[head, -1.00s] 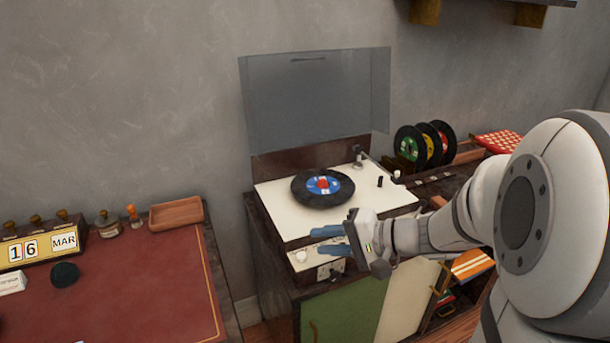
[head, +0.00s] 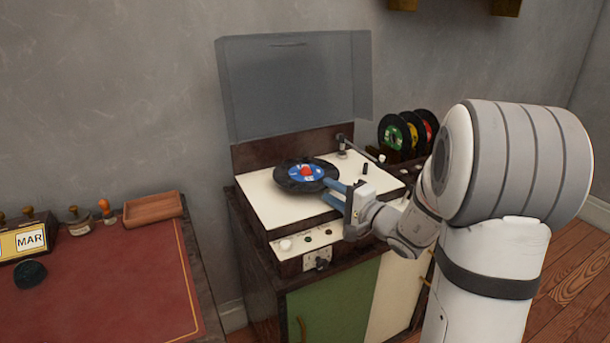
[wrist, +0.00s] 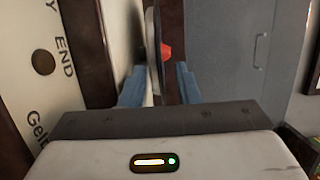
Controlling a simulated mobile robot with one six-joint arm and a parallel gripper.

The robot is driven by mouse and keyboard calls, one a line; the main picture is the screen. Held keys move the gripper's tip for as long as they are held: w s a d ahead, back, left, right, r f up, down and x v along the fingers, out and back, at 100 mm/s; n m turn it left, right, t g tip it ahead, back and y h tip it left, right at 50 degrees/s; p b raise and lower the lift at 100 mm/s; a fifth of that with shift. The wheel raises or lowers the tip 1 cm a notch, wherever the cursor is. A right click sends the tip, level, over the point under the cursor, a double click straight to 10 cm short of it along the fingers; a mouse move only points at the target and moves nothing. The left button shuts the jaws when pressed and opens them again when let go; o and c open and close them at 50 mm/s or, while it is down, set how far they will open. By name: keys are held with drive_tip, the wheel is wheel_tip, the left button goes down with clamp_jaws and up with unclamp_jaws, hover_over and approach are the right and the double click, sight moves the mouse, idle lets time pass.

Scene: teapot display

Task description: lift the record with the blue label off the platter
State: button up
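The record with the blue label (head: 293,185) lies flat on the turntable's platter, with a red centre piece (head: 306,171) in its middle. The record hides most of the platter. My gripper (head: 326,190) is at the record's front right rim, its two blue fingers one above the other and spread apart. In the wrist view the record (wrist: 153,47) shows nearly edge-on between the open fingers (wrist: 160,78). The red centre piece (wrist: 166,52) stands out beyond them. I cannot tell whether the fingers touch the record.
The tonearm (head: 362,149) is at the right rear of the cream deck (head: 262,205). The clear lid (head: 295,90) stands open behind. Several records stand in a rack (head: 393,165) to the right. A red-topped desk (head: 110,285) is at the left, with a wooden tray (head: 153,210).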

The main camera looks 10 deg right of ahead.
drive_tip(key=shift+w+a, duration=0.35)
drive_tip(key=shift+w, duration=0.1)
clamp_jaws()
